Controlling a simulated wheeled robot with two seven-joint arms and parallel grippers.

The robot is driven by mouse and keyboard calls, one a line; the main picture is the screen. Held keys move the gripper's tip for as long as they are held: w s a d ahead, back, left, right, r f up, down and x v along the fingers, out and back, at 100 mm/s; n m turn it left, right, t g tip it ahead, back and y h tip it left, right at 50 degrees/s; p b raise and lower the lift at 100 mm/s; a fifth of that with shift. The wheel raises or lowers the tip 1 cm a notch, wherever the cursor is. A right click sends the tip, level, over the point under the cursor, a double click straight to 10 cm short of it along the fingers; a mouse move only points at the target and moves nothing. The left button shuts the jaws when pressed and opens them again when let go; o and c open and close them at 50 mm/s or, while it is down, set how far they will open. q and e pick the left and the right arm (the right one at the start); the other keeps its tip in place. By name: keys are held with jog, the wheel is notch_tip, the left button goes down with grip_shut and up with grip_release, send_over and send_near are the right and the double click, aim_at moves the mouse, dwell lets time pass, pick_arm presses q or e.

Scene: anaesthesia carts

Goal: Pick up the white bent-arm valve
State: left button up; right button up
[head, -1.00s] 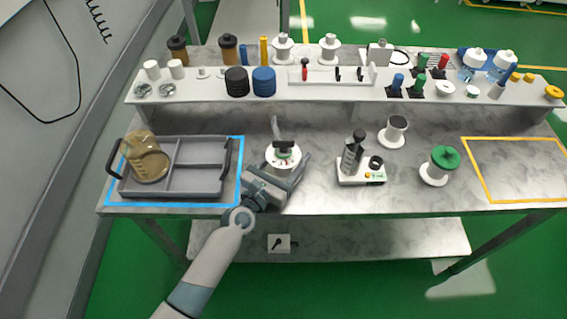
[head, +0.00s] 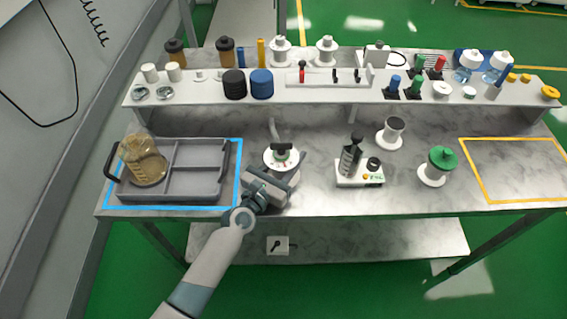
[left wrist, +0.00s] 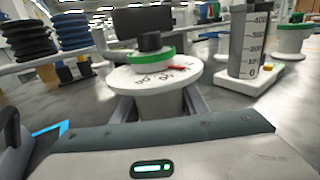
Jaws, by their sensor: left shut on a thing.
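The white valve (head: 281,158) stands on the marble bench right of the blue-outlined tray. It has a round white dial plate, a green ring and a dark crossbar knob, and a grey bent arm shows behind it in the head view. In the left wrist view the valve's dial (left wrist: 155,76) is close and upright. My left gripper (head: 283,172) is shut on the valve's white body below the dial, with a finger on each side in the left wrist view (left wrist: 162,105). The valve's base is partly hidden by the gripper. My right gripper is not in view.
The grey divided tray (head: 195,194) holds an amber jar (head: 143,160). A white device with a dark cylinder (head: 358,172), a white spool (head: 391,133) and a green-topped spool (head: 438,167) stand to the right. A crowded raised shelf (head: 330,94) runs behind.

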pick_arm(q)
jog(key=shift+r, duration=0.1)
notch_tip(320, 180, up, 9)
jog(key=p, duration=0.3)
jog(key=shift+r, duration=0.45)
dwell(0.3)
